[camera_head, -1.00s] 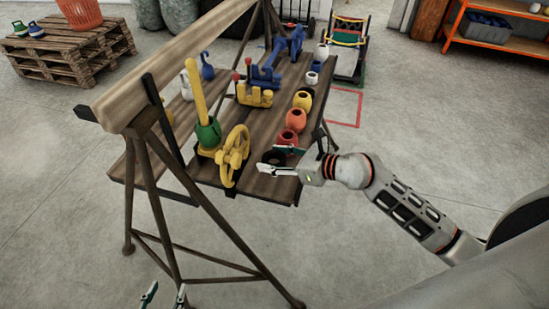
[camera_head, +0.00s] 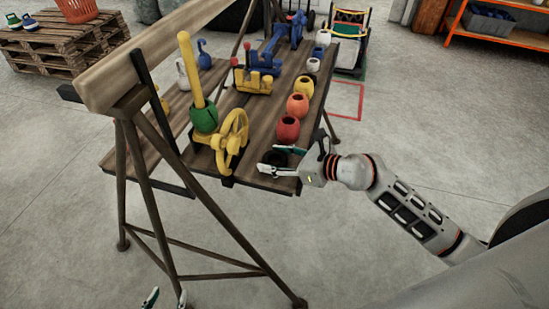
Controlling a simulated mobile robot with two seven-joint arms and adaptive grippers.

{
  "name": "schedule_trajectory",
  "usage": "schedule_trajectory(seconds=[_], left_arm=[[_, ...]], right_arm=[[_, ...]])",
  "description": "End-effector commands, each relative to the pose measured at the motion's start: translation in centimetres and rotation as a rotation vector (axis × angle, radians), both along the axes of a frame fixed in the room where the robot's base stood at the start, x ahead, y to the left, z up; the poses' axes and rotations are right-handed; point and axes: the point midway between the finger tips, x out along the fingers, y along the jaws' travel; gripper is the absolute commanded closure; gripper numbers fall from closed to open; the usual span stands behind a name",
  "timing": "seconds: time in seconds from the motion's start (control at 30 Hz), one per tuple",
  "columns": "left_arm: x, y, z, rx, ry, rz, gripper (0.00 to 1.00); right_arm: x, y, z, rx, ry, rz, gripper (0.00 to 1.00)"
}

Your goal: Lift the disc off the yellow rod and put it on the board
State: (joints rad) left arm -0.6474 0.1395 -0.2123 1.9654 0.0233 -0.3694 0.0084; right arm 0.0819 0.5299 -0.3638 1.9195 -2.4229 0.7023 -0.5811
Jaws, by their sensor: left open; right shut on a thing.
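The yellow rod (camera_head: 191,72) stands upright at the near left of the wooden board (camera_head: 246,163). A green ring-like piece (camera_head: 204,117) sits around its lower part. My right gripper (camera_head: 278,161) is at the board's near right corner, shut on a dark round thing (camera_head: 275,158), apparently a black disc. The fingers partly hide this disc, and I cannot tell whether it touches the board. My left gripper (camera_head: 166,299) shows only its fingertips at the bottom edge. They are apart and empty, well below the board.
A yellow handwheel (camera_head: 232,139) stands right of the rod. A red float (camera_head: 288,128), an orange float (camera_head: 297,105) and a yellow float (camera_head: 304,86) line the right edge behind my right gripper. A yellow block with red tops (camera_head: 252,82) is mid-board. A thick beam (camera_head: 160,60) borders the left.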

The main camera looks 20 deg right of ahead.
Motion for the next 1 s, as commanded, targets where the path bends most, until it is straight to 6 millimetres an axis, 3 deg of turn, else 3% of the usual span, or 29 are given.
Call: schedule_trajectory(seconds=[0.03, 0.1, 0.53, 1.0], left_arm=[[0.0, 0.0, 0.0, 0.000, 0.000, 0.000, 0.55], [0.0, 0.0, 0.0, 0.000, 0.000, 0.000, 0.55], [-0.1, 0.1, -0.2, 0.004, 0.003, -0.001, 0.55], [0.0, 0.0, -0.1, 0.000, 0.001, 0.000, 0.55]], right_arm=[[0.0, 0.0, 0.1, 0.001, -0.001, 0.000, 0.44], [0.0, 0.0, 0.1, 0.001, -0.001, 0.000, 0.32], [-0.5, -0.5, 0.2, -0.001, -0.001, -0.001, 0.32], [-6.6, -5.7, 3.4, -0.002, 0.002, 0.001, 0.32]])
